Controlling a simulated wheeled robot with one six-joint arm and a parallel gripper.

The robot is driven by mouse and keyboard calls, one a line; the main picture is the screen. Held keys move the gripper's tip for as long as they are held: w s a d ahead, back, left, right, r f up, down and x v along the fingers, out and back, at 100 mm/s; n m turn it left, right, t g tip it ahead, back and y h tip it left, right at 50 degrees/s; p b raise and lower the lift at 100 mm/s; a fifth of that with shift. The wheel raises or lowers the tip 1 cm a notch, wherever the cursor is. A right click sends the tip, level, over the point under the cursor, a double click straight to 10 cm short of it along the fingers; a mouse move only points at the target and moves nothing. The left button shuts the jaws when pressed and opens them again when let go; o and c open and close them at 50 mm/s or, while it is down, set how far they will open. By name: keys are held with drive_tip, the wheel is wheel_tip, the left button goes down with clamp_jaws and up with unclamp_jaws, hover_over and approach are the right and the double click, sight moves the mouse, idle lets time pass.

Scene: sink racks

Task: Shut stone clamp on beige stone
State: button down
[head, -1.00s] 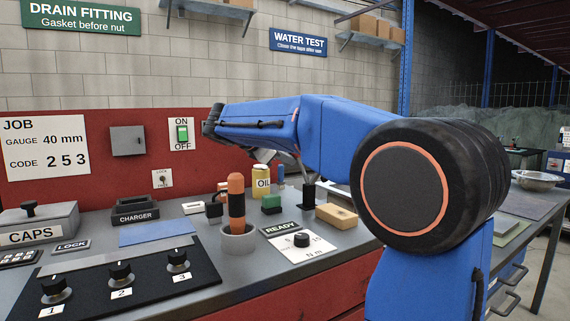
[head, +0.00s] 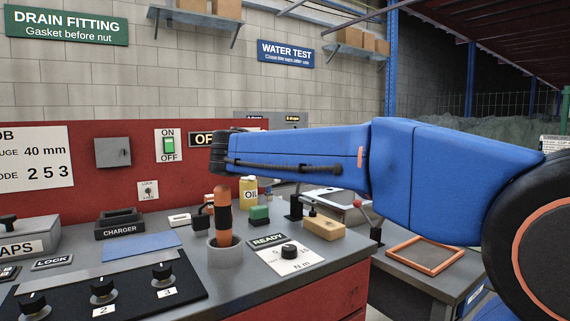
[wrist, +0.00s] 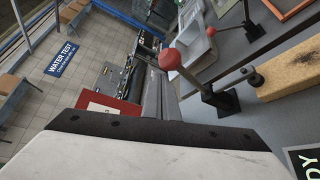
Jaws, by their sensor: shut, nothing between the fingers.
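The beige stone (head: 324,228) lies on the bench behind the READY plate, and its speckled top shows at the right of the wrist view (wrist: 290,76). A lever with a red ball knob (wrist: 170,59) rises from a black base (wrist: 222,102) beside the stone's end. In the head view that base (head: 296,208) shows, but its knob is hidden behind my arm. A second red-knobbed lever (head: 357,203) stands right of the stone on another black base (head: 375,235).
An orange-framed tray (head: 425,255) lies on the lower table at right.

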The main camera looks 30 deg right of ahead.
drive_tip(key=shift+s+f, duration=0.1)
drive_tip(key=shift+s, duration=0.45)
drive_tip(key=shift+s, duration=0.1)
drive_tip(key=v, duration=1.7)
drive_tip(key=shift+a, duration=0.2)
idle(0.6)
drive_tip(key=shift+s, duration=0.1)
idle(0.3)
